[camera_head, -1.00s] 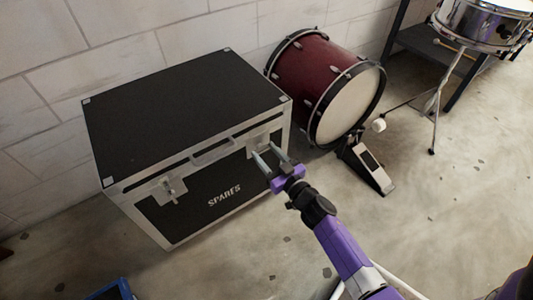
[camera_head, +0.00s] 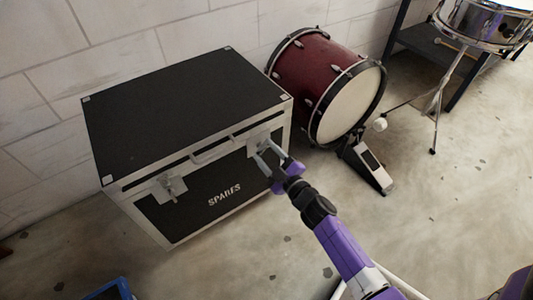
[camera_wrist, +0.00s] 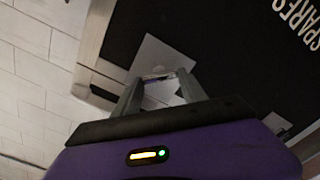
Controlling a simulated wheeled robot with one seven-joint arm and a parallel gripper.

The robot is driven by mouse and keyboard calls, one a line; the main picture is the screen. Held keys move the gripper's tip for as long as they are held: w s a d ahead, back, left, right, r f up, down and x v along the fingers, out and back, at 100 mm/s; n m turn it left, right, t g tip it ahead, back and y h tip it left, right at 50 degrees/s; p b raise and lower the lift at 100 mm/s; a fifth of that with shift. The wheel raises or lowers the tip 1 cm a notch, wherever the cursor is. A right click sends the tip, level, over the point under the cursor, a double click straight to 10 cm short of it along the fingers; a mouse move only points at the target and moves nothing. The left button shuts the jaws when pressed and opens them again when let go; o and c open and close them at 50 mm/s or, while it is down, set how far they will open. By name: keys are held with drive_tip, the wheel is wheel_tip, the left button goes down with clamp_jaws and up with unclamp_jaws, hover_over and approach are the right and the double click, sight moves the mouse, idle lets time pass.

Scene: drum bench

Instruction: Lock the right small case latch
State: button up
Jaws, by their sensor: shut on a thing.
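The black SPARES case (camera_head: 188,105) with silver edges stands against the wall, its lid down. Its right small latch (camera_head: 259,139) is a grey metal plate on the front, near the right corner, partly hidden by my fingers. My gripper (camera_head: 266,152) reaches it from the front right and is shut on the latch's small moving part. In the wrist view the pale latch plate (camera_wrist: 163,54) lies behind my gripper (camera_wrist: 160,80), with a narrow part between the fingertips. I cannot tell the exact position of that part. The left latch (camera_head: 170,187) hangs on the same front.
A carry handle (camera_head: 212,151) sits between the latches. A red bass drum (camera_head: 318,82) and its pedal (camera_head: 367,167) stand close to the right of the case. A blue-edged object (camera_head: 110,290) lies at the bottom left.

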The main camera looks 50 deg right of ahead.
drive_tip(key=n+b, duration=0.1)
drive_tip(key=n, duration=0.3)
drive_tip(key=shift+a+f+n, duration=0.1)
drive_tip(key=shift+f+n, duration=0.05)
drive_tip(key=shift+n, duration=0.25)
drive_tip(key=shift+n+b, duration=0.7)
drive_tip(key=shift+n, duration=1.5)
drive_tip(key=o, duration=1.4)
drive_tip(key=shift+c, duration=0.2)
drive_tip(key=v, duration=0.7)
drive_tip(key=shift+s, duration=0.4)
